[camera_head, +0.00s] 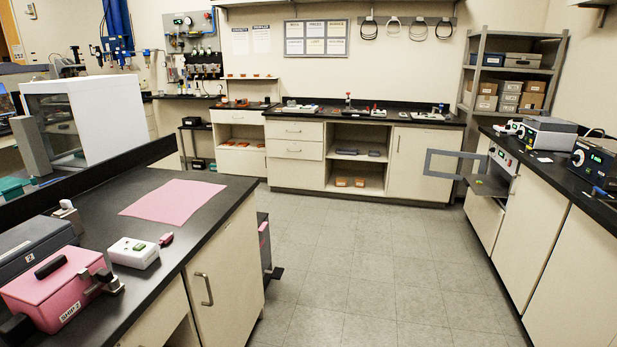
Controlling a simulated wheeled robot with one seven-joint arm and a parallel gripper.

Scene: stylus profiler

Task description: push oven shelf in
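The oven (502,158) is a light-fronted unit built into the right-hand counter run, just under the worktop. Its framed window door (444,165) is swung open and stands out to the left over the aisle. The oven shelf (488,186) is a grey flat plate that sticks out of the oven's opening, below and behind the door's hinge side. How far its back part reaches inside is hidden. My gripper is not in view, and nothing is seen touching the shelf or door.
The grey tiled floor (365,270) is clear between the left bench (215,220) and the right cabinets (565,265). A dark handle-like part juts into the aisle beside the left bench. A back counter (350,116) and grey shelving rack (511,45) stand beyond the oven.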

